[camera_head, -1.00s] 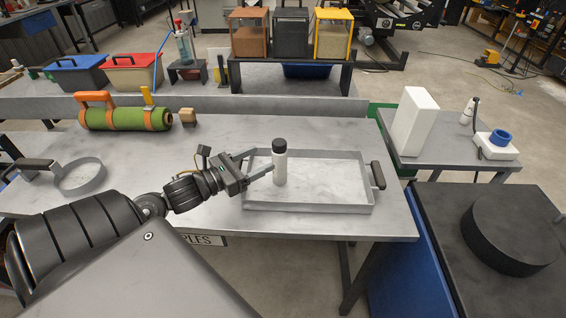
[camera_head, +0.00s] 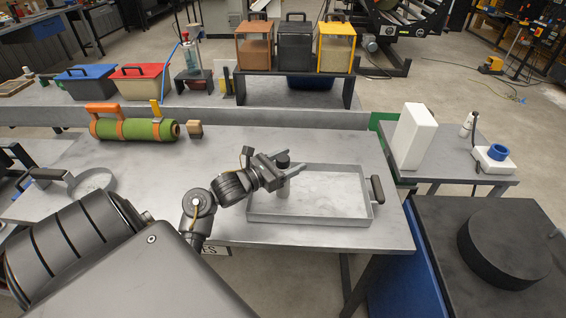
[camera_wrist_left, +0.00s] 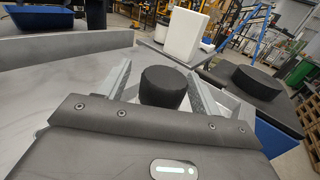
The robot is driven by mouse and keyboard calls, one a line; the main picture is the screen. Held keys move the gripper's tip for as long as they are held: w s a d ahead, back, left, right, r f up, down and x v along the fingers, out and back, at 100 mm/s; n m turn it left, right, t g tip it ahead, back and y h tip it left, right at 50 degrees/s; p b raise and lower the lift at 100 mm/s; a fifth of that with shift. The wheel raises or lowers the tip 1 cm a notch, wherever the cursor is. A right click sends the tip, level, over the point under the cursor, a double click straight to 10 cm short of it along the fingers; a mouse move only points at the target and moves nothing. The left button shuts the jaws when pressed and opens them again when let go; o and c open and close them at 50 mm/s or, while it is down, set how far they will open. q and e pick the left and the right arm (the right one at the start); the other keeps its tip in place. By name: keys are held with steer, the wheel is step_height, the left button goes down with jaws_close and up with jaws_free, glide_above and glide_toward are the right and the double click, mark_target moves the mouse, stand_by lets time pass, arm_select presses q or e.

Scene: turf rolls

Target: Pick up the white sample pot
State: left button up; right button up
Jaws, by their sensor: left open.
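The white sample pot (camera_head: 283,187) with its black lid (camera_head: 282,157) stands upright in the shallow metal tray (camera_head: 330,213) on the bench. My left gripper (camera_head: 292,160) is open at the height of the pot's lid, and its near finger partly covers the pot. In the left wrist view the black lid (camera_wrist_left: 163,87) sits between the two open fingers (camera_wrist_left: 160,74), with a gap visible on the left. The pot's white body is hidden there. My right gripper is not in view.
The tray has a dark handle (camera_head: 377,189) at its right. A round pan (camera_head: 92,183) is at left. The bench between is clear.

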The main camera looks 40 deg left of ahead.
arm_select(q)
steer(key=c, duration=1.4)
